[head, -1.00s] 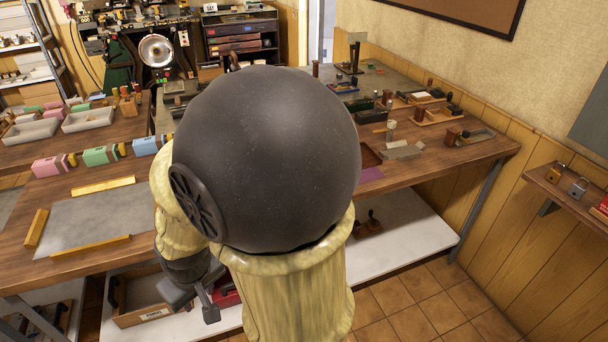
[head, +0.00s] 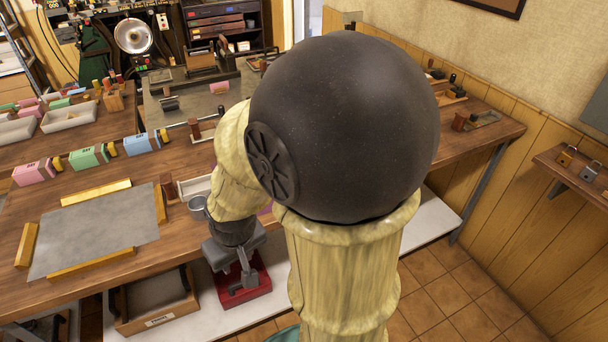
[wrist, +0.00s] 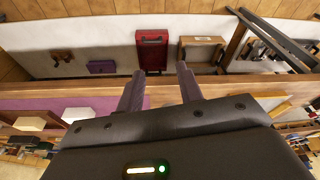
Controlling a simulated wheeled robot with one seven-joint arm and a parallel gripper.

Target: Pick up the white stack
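I cannot identify the white stack for sure. In the wrist view a small white block (wrist: 79,111) lies by a purple mat (wrist: 60,103) on the bench, left of my gripper, partly hidden by the gripper body. In the head view my large arm joint hides that part of the bench. My gripper (wrist: 160,84) is open and empty, its two fingers apart at the bench's front edge. In the head view my gripper (head: 240,278) hangs in front of the bench, before a red box.
The wooden bench (head: 75,283) carries a grey mat with yellow bars (head: 95,232) and pink (head: 36,172), green (head: 88,156) and blue (head: 141,143) blocks. The red box (wrist: 152,48) and a wooden box (wrist: 202,48) sit on the white lower shelf (wrist: 110,32).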

